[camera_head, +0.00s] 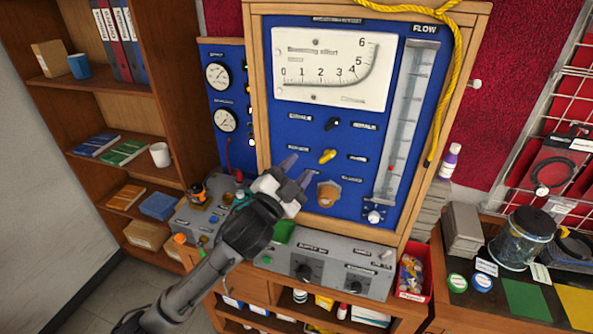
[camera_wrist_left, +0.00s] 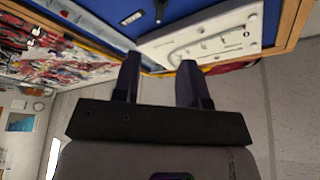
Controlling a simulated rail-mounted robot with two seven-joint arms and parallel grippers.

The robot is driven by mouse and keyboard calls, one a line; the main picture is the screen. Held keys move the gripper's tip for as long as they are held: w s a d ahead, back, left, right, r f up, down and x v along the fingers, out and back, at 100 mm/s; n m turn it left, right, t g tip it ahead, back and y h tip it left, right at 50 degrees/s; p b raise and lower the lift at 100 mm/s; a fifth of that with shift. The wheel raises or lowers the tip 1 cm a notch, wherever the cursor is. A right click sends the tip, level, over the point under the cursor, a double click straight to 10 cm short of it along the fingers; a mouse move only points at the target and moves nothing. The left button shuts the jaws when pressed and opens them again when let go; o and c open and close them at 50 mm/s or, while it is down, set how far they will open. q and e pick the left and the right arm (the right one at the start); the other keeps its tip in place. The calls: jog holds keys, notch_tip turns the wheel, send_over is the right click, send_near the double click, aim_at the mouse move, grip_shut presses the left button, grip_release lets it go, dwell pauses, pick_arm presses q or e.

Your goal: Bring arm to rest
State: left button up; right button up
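My left arm reaches in from the bottom left of the head view. Its gripper (camera_head: 297,170) is in front of the lower left part of the blue regulator panel (camera_head: 290,195). The two fingers are apart with nothing seen between them. In the left wrist view the same gripper (camera_wrist_left: 158,68) shows both dark fingers spread, with part of the blue panel (camera_wrist_left: 110,20) and the white gauge plate (camera_wrist_left: 215,38) beyond. I cannot tell how far the fingertips are from the panel. My right gripper is in neither view.
A yellow knob (camera_head: 327,157), a brown knob (camera_head: 328,194) and a flow tube (camera_head: 407,120) are on the panel. A grey control box (camera_head: 330,268) stands below. A wooden shelf (camera_head: 185,90) is at left, and a bench with a glass jar (camera_head: 521,240) at right.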

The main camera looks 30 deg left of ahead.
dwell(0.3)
pick_arm(q)
jog(key=s+d+f+n+g+y+p, duration=0.1)
jog(key=s+f+n+g+p, duration=0.2)
jog(key=s+f+g, duration=0.5)
jog(key=s+d+f+n+g+y+p, duration=0.1)
jog(key=s+f+n+g+p, duration=0.2)
jog(key=s+f, duration=2.1)
jog(key=s+n+g, duration=0.3)
jog(key=s+g, duration=0.3)
jog(key=s, duration=0.2)
jog(key=shift+d, duration=0.15)
jog(key=shift+s, duration=0.1)
